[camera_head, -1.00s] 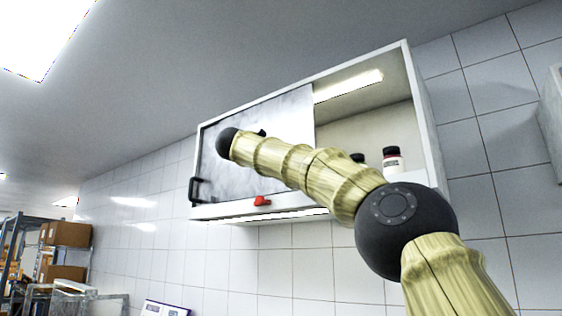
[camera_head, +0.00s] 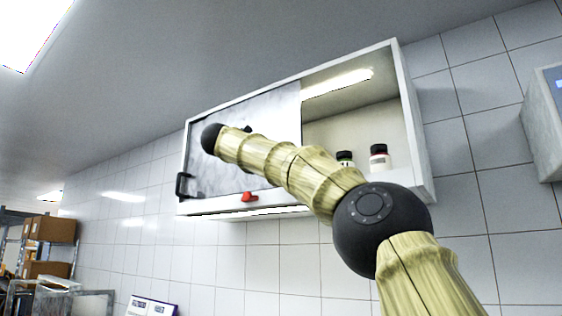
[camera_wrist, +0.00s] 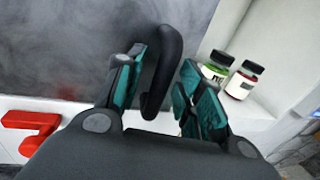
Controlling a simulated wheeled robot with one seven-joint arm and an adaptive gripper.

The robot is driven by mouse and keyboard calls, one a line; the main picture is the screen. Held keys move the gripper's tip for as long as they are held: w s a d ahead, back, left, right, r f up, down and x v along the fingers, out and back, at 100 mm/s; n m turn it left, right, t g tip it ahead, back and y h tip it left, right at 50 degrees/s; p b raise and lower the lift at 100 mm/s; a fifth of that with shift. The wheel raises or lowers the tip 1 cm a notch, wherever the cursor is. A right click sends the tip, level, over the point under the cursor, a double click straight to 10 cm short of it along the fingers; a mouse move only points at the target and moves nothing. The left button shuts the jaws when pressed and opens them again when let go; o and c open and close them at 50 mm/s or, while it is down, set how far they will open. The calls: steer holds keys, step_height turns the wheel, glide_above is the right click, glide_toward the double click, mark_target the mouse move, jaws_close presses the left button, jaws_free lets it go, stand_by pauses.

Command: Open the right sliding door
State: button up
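A white wall cabinet (camera_head: 415,125) hangs on the tiled wall. A grey sliding door panel (camera_head: 275,112) covers its left half, and the right half stands uncovered. A black handle (camera_head: 183,186) sits at the panel side's far left. In the wrist view, another black curved handle (camera_wrist: 168,60) stands near the right edge of the grey panel (camera_wrist: 60,50). My gripper (camera_wrist: 163,66) is open, with one teal finger on each side of this handle. I cannot tell whether the fingers touch it. In the head view my arm hides most of the gripper.
Two capped bottles (camera_head: 379,158) (camera_head: 345,159) stand in the uncovered right half. A red part (camera_head: 249,197) sits at the cabinet's lower edge. A grey box (camera_head: 545,125) is on the wall at right. Shelving with cartons (camera_head: 50,230) stands far left.

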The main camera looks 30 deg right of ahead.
steer(key=v, duration=1.1)
steer(key=shift+s+a, duration=0.15)
steer(key=shift+a, duration=0.25)
